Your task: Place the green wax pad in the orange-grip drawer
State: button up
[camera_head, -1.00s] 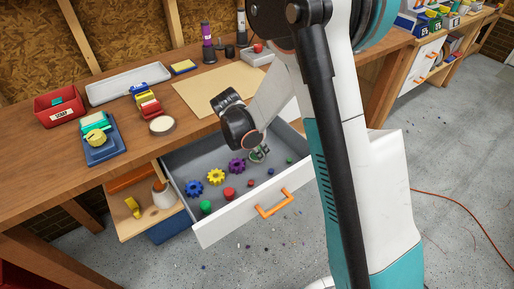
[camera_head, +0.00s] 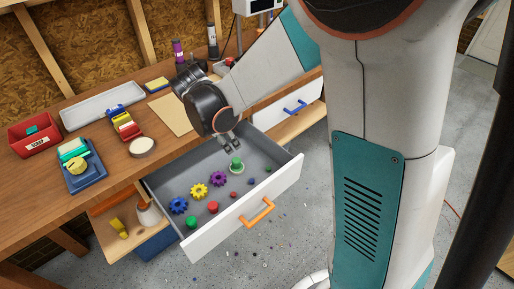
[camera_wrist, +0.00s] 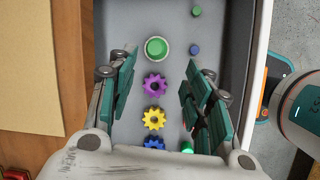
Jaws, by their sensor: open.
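In the wrist view the pad (camera_wrist: 156,48) sits beyond a purple gear, clear of both fingers. My gripper (camera_head: 230,144) is open and empty, above the drawer's back part and close over the pad in the head view. In the wrist view its fingers (camera_wrist: 158,75) are spread wide. The drawer's orange handle (camera_head: 257,212) is on its white front.
The drawer also holds a purple gear (camera_head: 218,179), a yellow gear (camera_head: 199,191), a blue gear (camera_head: 178,205) and several small round pieces. The workbench (camera_head: 110,185) carries a red bin (camera_head: 35,135), a white tray (camera_head: 100,105) and a blue tray (camera_head: 85,178).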

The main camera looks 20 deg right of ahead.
jog(key=s+d+r+m+t+y, duration=0.1)
jog(key=s+d+r+m+t, duration=0.1)
jog(key=s+r+m, duration=0.4)
jog(key=s+d+r+m+t+y, duration=0.2)
jog(key=s+r+m, duration=0.4)
jog(key=s+m, duration=0.7)
jog(key=shift+s+r+t+y, duration=0.15)
jog(key=shift+s+t+y, duration=0.15)
jog(key=shift+s+t, duration=0.25)
